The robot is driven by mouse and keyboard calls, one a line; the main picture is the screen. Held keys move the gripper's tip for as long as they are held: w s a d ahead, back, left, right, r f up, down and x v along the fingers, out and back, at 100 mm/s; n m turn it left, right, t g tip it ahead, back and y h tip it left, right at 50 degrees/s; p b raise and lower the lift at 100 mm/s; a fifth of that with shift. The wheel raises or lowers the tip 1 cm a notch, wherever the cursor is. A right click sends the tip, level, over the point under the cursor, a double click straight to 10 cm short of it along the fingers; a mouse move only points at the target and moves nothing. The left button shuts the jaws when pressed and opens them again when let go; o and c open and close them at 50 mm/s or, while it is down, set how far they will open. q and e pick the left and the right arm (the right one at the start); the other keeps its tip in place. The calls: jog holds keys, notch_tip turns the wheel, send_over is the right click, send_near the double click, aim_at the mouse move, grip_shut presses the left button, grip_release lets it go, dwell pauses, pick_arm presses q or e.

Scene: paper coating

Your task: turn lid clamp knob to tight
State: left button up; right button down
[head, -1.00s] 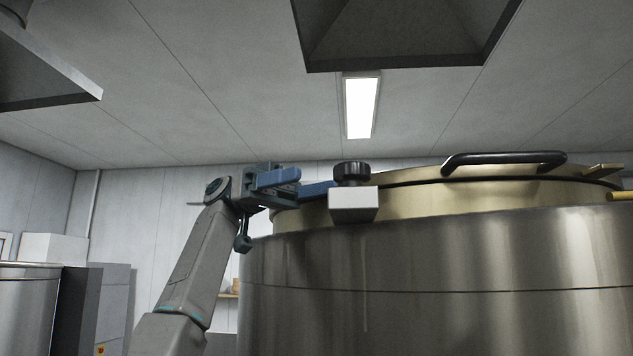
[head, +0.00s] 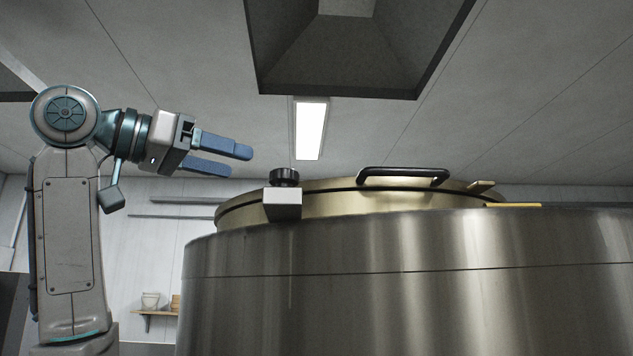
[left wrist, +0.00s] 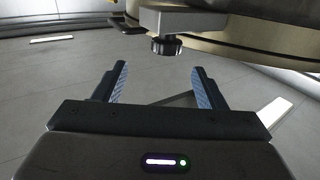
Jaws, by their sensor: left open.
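The black lid clamp knob (head: 284,177) stands upright on a pale clamp block (head: 282,204) at the left rim of the tank's brass-coloured lid (head: 335,195). My left gripper (head: 243,162) is open and empty, to the left of the knob and a little above it, apart from it. In the left wrist view the picture is upside down: the knob (left wrist: 166,46) hangs below the clamp block (left wrist: 183,22), beyond the open fingertips (left wrist: 158,68). Nothing is between the fingers. My right gripper is not in view.
The large steel tank (head: 400,265) fills the lower right. A black handle (head: 402,172) rises from the lid, with brass tabs (head: 482,187) further right. A hood (head: 355,50) hangs above. A wall shelf (head: 158,314) is behind. The air around the knob is clear.

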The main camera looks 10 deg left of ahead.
aim_at(271, 174)
pick_arm(q)
jog(key=shift+t, duration=0.3)
jog(key=p+x, duration=0.1)
jog(key=x, duration=0.2)
jog(key=p+x, duration=0.2)
jog(key=x, duration=0.1)
jog(key=p+x, duration=0.2)
jog(key=x, duration=0.1)
jog(key=shift+w+a+f, duration=0.1)
jog(key=shift+w+a, duration=0.25)
jog(key=shift+w+d+p, duration=0.15)
jog(key=shift+d+p, duration=0.15)
jog(key=shift+d, duration=0.05)
jog(key=shift+w+d, duration=0.15)
jog(key=shift+d, duration=0.05)
jog(key=shift+w, duration=0.15)
jog(key=shift+w+f, duration=0.15)
jog(key=shift+w, duration=0.1)
jog(key=shift+s+d, duration=0.1)
jog(key=c, duration=1)
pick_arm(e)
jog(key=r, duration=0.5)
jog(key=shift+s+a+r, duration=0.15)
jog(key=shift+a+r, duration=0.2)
